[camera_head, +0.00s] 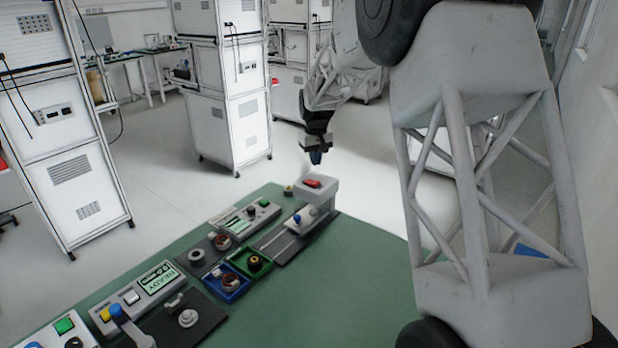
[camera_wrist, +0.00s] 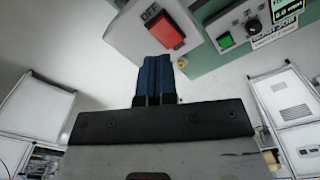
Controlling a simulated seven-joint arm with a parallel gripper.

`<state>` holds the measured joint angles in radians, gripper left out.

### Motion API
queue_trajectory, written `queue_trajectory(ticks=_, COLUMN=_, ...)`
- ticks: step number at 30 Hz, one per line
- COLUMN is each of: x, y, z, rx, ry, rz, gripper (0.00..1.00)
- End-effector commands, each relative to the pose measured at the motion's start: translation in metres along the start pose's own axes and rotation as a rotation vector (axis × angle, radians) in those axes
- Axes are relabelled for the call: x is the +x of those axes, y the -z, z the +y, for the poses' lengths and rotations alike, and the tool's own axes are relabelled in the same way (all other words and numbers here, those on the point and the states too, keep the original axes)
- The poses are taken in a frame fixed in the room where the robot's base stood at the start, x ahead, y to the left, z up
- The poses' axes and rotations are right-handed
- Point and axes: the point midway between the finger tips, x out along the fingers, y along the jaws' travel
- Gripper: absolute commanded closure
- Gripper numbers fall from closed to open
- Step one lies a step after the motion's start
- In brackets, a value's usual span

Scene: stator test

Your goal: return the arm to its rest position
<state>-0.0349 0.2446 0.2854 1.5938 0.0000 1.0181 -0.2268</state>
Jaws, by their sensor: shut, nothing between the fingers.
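My gripper (camera_head: 316,157) hangs in the air at the far end of the green table, above and just beyond a grey box (camera_head: 318,190) with a red switch (camera_head: 312,183). Its blue fingers (camera_wrist: 157,62) are together and hold nothing. In the wrist view the red switch (camera_wrist: 165,30) and an "OFF" label lie past the fingertips. My fingers appear apart from the switch, though the gap is hard to judge. My arm's lattice link fills the right of the head view.
The green table (camera_head: 375,270) carries a blue tray (camera_head: 234,292), a green tray (camera_head: 262,268), a display unit (camera_head: 160,282) and a blue-handled lever (camera_head: 122,318). White cabinets (camera_head: 222,90) stand on the floor behind. The table's right part is clear.

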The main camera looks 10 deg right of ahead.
Motion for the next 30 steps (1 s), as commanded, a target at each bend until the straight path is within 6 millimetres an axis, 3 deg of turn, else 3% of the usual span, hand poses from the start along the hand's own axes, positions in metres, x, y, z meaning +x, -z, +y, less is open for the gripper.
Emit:
queue_trajectory(ticks=5, x=-0.006, y=-0.006, z=-0.001, rx=0.003, ry=-0.001, rz=0.004, gripper=1.0)
queue_trajectory(ticks=11, x=-0.024, y=-0.03, z=-0.004, rx=0.017, ry=-0.004, rz=0.016, gripper=1.0)
queue_trajectory(ticks=30, x=-0.101, y=-0.184, z=-0.032, rx=0.096, ry=-0.019, rz=0.079, gripper=1.0)
